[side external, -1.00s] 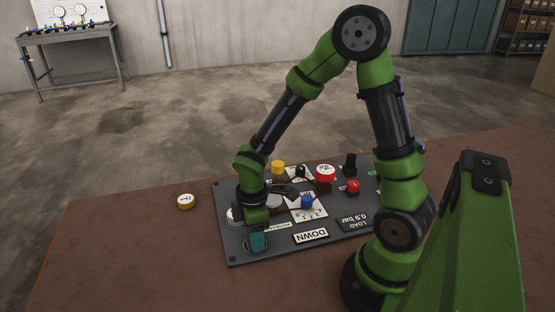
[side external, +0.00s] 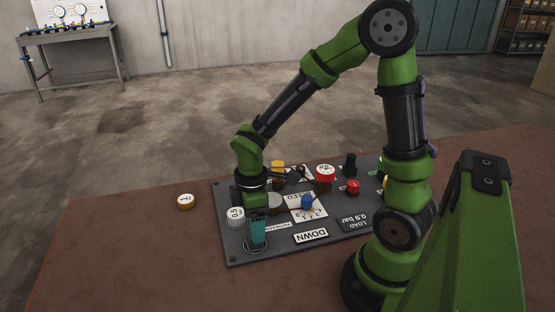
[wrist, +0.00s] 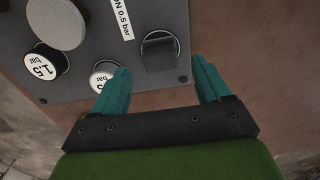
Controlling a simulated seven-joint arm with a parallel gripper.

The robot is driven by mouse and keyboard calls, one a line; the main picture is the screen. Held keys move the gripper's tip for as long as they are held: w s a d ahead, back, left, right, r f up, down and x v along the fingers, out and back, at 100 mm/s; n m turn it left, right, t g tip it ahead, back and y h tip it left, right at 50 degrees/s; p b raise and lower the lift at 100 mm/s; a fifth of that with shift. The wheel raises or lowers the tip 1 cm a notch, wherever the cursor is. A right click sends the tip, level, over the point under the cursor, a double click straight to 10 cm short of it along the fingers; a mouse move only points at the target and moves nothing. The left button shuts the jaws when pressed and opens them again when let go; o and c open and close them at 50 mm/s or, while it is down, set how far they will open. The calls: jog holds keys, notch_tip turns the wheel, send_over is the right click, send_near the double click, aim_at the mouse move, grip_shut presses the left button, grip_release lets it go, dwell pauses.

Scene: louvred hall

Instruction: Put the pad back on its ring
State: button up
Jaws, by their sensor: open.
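A loose round disc with a white labelled face and a gold rim lies on the brown table, left of the panel, and looks like the pad (side external: 185,201). A thin metal ring (side external: 246,250) sits near the panel's front left corner; it also shows in the wrist view (wrist: 160,33) with a dark, square-looking shape inside it that I cannot make out. My gripper (side external: 258,241) is over this ring, fingers pointing down, and partly hides it. In the wrist view my gripper (wrist: 161,72) is open, with nothing between its teal fingers.
The grey panel (side external: 282,248) carries a white-topped cap (side external: 235,213), a grey disc (side external: 274,201), a blue knob (side external: 307,201) and red buttons. The wrist view shows a "1.5 bar" cap (wrist: 42,65) and another white cap (wrist: 103,74) beside a finger. Table left of the panel is clear around the disc.

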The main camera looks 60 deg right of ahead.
notch_tip(320, 180, up, 7)
notch_tip(320, 180, up, 6)
jog(key=m+t, duration=0.3)
jog(key=m, duration=0.2)
send_over(263, 247)
jog(key=s+a+r+m+t+y, duration=0.1)
jog(key=s+r+m+t, duration=0.3)
jog(key=m, duration=0.4)
jog(key=shift+r+y, duration=0.5)
jog(key=shift+r, duration=0.1)
